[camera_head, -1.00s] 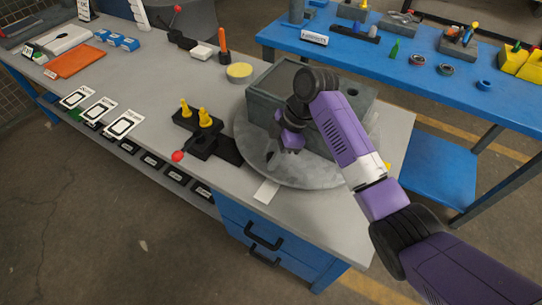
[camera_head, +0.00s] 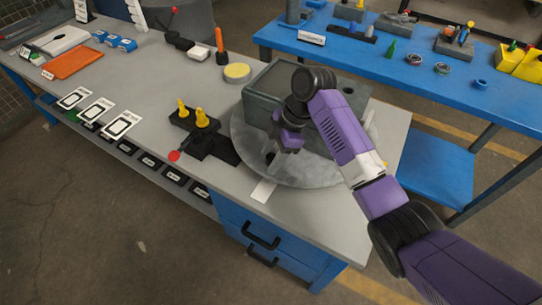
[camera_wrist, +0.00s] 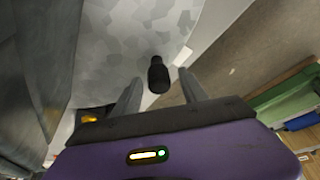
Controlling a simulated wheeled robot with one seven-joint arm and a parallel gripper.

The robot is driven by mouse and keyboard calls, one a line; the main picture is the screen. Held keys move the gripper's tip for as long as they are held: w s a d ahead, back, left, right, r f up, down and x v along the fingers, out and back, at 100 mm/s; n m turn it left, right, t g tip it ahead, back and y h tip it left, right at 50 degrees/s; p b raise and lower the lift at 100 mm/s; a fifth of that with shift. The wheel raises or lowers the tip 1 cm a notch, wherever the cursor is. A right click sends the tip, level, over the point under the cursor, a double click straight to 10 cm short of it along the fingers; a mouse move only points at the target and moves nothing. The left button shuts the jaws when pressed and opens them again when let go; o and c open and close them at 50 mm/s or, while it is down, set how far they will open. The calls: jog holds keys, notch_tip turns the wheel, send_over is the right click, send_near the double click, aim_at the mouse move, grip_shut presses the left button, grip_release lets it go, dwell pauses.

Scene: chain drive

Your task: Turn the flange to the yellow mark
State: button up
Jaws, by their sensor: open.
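The flange (camera_head: 310,176) is a round grey metal disc on the bench, with a grey block-shaped housing (camera_head: 264,93) on it. A short black handle (camera_wrist: 158,75) stands on the disc. In the wrist view, my gripper (camera_wrist: 160,80) is open, with one finger on each side of the handle and visible gaps between. In the head view, my gripper (camera_head: 288,140) is over the disc's left part, beside the housing, its fingertips hard to make out. A small yellow patch (camera_head: 385,164) shows by the disc's right edge, partly behind my arm; I cannot tell if it is the mark.
A black fixture with yellow posts (camera_head: 201,118) and a red knob (camera_head: 174,156) stands left of the disc. A white card (camera_head: 263,191) lies at its front edge. A yellow round tin (camera_head: 237,72) and orange-handled tool (camera_head: 219,40) stand behind. A blue table (camera_head: 385,58) is beyond.

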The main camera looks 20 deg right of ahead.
jog(key=shift+r, duration=0.1)
jog(key=b+v, duration=0.1)
jog(key=v, duration=0.6)
jog(key=shift+r, duration=0.3)
jog(key=shift+d, duration=0.15)
